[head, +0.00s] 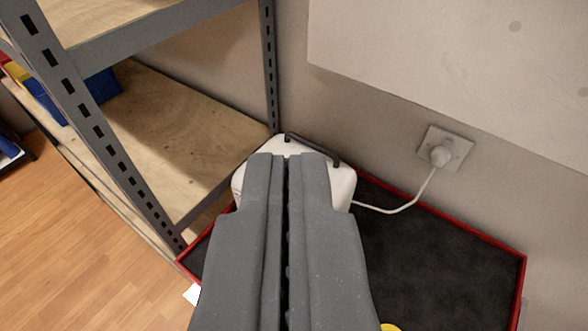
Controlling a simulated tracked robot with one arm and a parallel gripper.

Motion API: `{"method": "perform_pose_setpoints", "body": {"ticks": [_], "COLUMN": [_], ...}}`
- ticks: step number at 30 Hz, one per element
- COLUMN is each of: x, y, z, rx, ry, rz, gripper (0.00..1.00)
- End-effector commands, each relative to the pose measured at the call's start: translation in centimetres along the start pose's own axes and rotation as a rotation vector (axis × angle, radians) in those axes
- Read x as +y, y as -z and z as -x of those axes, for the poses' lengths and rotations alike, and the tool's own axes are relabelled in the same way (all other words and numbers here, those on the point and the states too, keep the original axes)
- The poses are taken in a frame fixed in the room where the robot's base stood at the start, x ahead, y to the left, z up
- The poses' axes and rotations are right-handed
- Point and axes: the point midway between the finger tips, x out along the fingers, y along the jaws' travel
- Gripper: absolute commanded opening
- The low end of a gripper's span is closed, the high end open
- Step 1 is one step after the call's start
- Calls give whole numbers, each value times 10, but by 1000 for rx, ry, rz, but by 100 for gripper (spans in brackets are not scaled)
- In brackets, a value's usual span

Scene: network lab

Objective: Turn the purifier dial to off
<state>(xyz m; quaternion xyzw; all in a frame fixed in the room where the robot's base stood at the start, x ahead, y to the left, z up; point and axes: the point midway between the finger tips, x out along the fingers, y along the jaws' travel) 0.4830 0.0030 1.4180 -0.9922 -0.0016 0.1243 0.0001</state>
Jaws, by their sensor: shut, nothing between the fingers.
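The purifier (342,187) is a white unit with a dark handle bar (313,150) along its back top edge. It stands in the corner on a black mat with a red rim. My gripper (287,157) is shut and empty, its two grey fingers side by side. It reaches over the purifier and covers most of its middle and front. The dial is not visible; my gripper may hide it. I cannot tell whether the fingertips touch the purifier.
A metal shelf rack with wooden boards (165,115) stands close on the left. A white cord runs from the purifier to a wall socket (445,148) on the right. The black mat (430,255) is mostly clear at right. A small yellow thing (388,327) shows at the bottom edge.

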Motion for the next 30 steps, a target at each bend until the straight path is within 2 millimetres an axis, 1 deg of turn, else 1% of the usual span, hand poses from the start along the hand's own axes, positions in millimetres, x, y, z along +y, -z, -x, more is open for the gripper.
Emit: {"method": "perform_pose_setpoints", "body": {"ticks": [2, 3, 5, 9, 11, 12, 13, 15, 18, 21, 24, 30], "x": [-5, 1, -2, -9, -9, -8, -8, -5, 0, 4, 6, 8], "y": [-3, -8, -17, -52, -68, -80, -89, -108, -129, -144, -154, -164], "z": [-20, -32, -52, -101, -117, -128, -134, -145, -157, -163, -166, -178], "rx": [-44, -71, -115, -240, -286, -319, -342, -387, -433, -464, -481, -487], "ry": [1, 4, 5, -8, -17, -25, -32, -48, -70, -86, -96, -99], "rz": [2, 3, 1, -10, -18, -21, -25, -34, -43, -48, -51, -53], "gripper": [0, 0, 0, 0, 0, 0, 0, 0, 0, 0, 0, 0]}}
